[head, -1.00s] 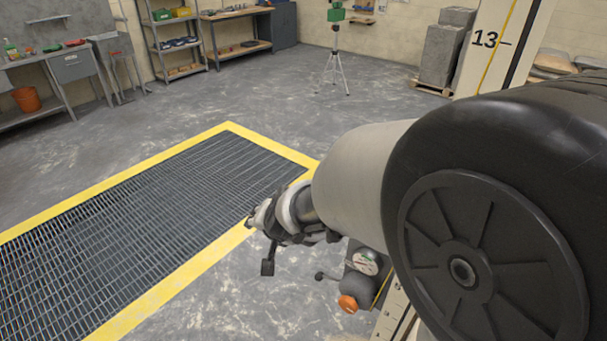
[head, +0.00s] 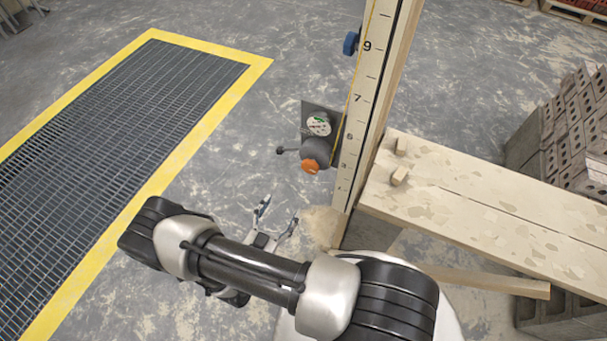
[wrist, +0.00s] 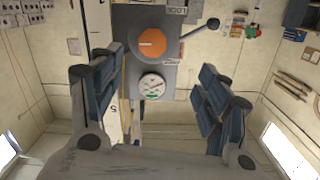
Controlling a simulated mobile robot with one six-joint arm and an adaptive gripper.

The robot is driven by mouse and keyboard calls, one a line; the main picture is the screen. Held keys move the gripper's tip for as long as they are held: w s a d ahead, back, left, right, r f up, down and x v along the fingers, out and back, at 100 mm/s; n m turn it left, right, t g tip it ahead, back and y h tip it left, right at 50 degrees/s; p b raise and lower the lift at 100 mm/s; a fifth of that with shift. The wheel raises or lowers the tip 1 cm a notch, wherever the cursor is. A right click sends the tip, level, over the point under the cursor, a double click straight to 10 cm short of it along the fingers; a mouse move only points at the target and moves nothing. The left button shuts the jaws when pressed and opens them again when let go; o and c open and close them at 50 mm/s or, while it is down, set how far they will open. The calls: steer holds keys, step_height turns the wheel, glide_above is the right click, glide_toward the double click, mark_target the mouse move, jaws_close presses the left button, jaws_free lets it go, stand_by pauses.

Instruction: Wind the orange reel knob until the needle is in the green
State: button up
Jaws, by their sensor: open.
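The orange reel knob (head: 311,166) is on the front of a grey reel housing (head: 319,149) fixed low on the numbered post. It also shows in the wrist view (wrist: 152,43), upper middle, with a pale mark on its face. The round white gauge (head: 318,124) has a green band. It is clearer in the wrist view (wrist: 152,85), but I cannot tell where its needle points. A dark lever with a ball end (head: 281,150) sticks out of the housing. My gripper (head: 277,216) is open and empty, apart from the knob, in front of and below it.
The numbered post (head: 365,110) carries a blue knob (head: 351,43) higher up. A plank platform (head: 480,190) stands right of the post, with bricks (head: 575,125) beyond. A yellow-edged floor grate (head: 120,110) lies left. The floor between grate and post is clear.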

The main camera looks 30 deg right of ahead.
mark_target(309, 170)
steer(key=shift+h, duration=0.3)
steer(key=b+x, duration=0.1)
steer(key=x, duration=0.4)
steer(key=b+x, duration=0.1)
steer(key=x, duration=1.1)
steer(key=shift+s+d+r+b, duration=0.2)
steer(key=shift+s+d+b, duration=0.1)
steer(key=shift+s+b, duration=0.15)
steer(key=shift+c, duration=0.4)
